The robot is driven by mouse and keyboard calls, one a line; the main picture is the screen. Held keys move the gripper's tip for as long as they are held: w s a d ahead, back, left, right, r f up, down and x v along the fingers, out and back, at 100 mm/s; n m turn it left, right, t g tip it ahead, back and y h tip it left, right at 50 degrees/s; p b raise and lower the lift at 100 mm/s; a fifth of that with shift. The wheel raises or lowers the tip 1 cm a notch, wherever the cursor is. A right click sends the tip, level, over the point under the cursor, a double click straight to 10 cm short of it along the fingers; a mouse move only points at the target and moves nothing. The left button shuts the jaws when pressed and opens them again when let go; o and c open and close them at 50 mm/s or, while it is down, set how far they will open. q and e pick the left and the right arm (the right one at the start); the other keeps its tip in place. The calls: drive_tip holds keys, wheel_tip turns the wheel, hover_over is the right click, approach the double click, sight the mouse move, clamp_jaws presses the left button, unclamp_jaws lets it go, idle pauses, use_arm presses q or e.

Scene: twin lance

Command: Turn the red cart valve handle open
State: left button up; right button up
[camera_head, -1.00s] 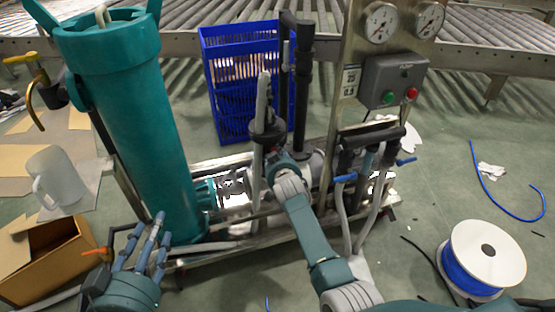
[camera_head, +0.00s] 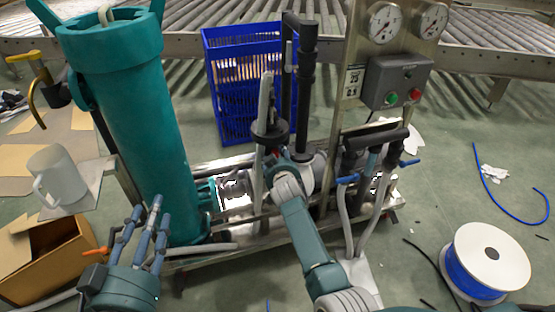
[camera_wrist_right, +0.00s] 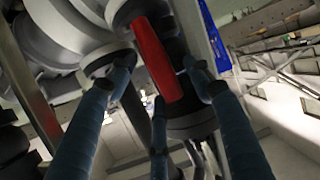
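The red valve handle (camera_wrist_right: 157,60) shows in the right wrist view as a red bar on a grey and dark valve body. My right gripper (camera_wrist_right: 158,78) has its blue fingers spread on both sides of the bar, with a third finger below its lower end. I see no clear closing on the bar. My left gripper (camera_head: 152,212) is empty at the lower left, fingers apart and pointing up, beside the cart's teal cylinder (camera_head: 135,125).
The cart carries a gauge panel with a control box (camera_head: 395,80), black pipes (camera_head: 306,85) and grey hoses. A blue crate (camera_head: 230,90) stands behind it. A cardboard box (camera_head: 45,262) and white mug (camera_head: 58,178) are left; a cable spool (camera_head: 485,260) is right on open floor.

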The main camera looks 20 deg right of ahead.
drive_tip(key=v, duration=0.8)
idle(0.4)
